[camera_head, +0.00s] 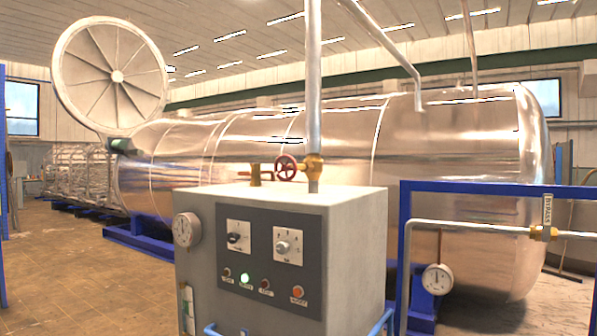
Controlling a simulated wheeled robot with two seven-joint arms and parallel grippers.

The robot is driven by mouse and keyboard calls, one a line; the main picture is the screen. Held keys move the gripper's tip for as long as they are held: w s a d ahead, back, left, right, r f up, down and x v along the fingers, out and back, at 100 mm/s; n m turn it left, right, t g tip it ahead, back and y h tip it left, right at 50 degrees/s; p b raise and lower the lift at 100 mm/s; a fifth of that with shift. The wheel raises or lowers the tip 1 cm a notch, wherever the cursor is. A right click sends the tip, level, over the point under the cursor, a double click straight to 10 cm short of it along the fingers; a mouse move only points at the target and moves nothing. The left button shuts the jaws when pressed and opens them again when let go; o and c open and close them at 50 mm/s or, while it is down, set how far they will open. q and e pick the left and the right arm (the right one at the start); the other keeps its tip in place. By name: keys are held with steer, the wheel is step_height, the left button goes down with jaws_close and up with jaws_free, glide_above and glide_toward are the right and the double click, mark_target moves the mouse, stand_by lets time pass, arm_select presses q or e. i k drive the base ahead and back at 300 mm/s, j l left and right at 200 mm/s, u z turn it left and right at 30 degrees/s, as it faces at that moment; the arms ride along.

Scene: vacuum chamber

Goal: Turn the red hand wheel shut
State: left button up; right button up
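The red hand wheel (286,167) sits on a brass valve (313,166) on the vertical pipe (314,90), just above the top of the grey control cabinet (350,215). Its rim faces toward me and slightly left. Whether the valve is open or shut cannot be told from the wheel. Neither of my grippers is in view.
A large shiny chamber (450,140) fills the background, its round door (117,76) raised at left. A blue frame (490,188) with a pipe, a yellow-brass valve (543,232) and a gauge (437,279) stands at right. The floor (70,270) at left is clear.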

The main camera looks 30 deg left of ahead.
mark_target(286, 167)
steer(key=j+z, duration=0.3)
steer(key=i+j+z, duration=0.1)
steer(key=z, duration=0.2)
steer(key=j+z, duration=0.25)
steer(key=j, duration=0.55)
steer(key=j+z, duration=0.25)
steer(key=j, duration=2)
steer(key=k+j+z, duration=0.1)
steer(key=j, duration=1.25)
